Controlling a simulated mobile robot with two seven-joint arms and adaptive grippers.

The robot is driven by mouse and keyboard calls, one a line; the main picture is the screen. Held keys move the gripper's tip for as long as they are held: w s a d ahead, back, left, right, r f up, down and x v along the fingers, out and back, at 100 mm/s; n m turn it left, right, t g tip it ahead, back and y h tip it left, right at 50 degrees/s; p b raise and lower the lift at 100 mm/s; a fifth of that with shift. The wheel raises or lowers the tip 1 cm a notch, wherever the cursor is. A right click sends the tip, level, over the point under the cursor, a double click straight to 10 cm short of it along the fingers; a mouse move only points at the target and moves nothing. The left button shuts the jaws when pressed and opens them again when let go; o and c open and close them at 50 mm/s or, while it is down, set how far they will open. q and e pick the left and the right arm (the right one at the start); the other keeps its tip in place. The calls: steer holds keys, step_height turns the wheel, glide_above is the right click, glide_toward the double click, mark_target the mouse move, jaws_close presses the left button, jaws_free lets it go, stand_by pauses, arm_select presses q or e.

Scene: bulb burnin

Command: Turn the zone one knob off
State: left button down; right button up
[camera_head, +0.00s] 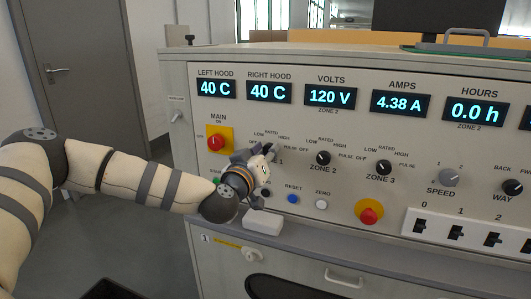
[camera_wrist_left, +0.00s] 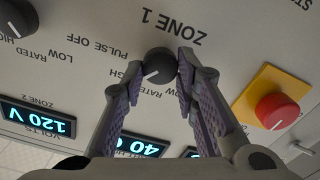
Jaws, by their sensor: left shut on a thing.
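The black zone one knob (camera_wrist_left: 160,65) sits on the panel below its upside-down ZONE 1 label (camera_wrist_left: 174,27) in the left wrist view. My left gripper (camera_wrist_left: 159,72) is shut on it, one finger on each side. The knob's white line slants to the lower left, toward partly hidden lettering ending in "GH". In the head view my left gripper (camera_head: 266,168) is against the panel and hides most of this knob.
The red main knob (camera_head: 216,142) on its yellow plate is left of the gripper. The zone 2 knob (camera_head: 323,158) is to its right. The blue reset button (camera_head: 292,198) and a white block (camera_head: 263,222) are below. A red emergency button (camera_head: 369,215) is further right.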

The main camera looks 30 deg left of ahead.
arm_select(q)
steer(key=shift+n, duration=1.2)
steer(key=shift+f+n+b, duration=0.15)
steer(key=shift+n+b, duration=0.55)
steer(key=shift+n, duration=2.85)
steer(key=shift+f+n+b, duration=0.15)
steer(key=shift+n+b, duration=0.55)
steer(key=shift+n, duration=2.8)
steer(key=shift+f+n+b, duration=0.15)
steer(key=shift+n+b, duration=0.55)
steer(key=shift+n, duration=2.85)
arm_select(e)
steer(key=shift+g, duration=0.6)
steer(key=shift+s+r+x, duration=0.1)
steer(key=shift+s+x, duration=0.05)
steer(key=shift+x, duration=0.75)
steer(key=shift+s+r+x, duration=0.1)
steer(key=shift+s+x, duration=0.05)
steer(key=shift+x, duration=0.75)
steer(key=shift+s+r+x, duration=0.1)
steer(key=shift+s+x, duration=0.1)
steer(key=shift+x, duration=0.7)
arm_select(q)
steer(key=shift+r+n, duration=0.1)
steer(key=shift+n, duration=0.2)
arm_select(e)
steer(key=shift+f, duration=0.15)
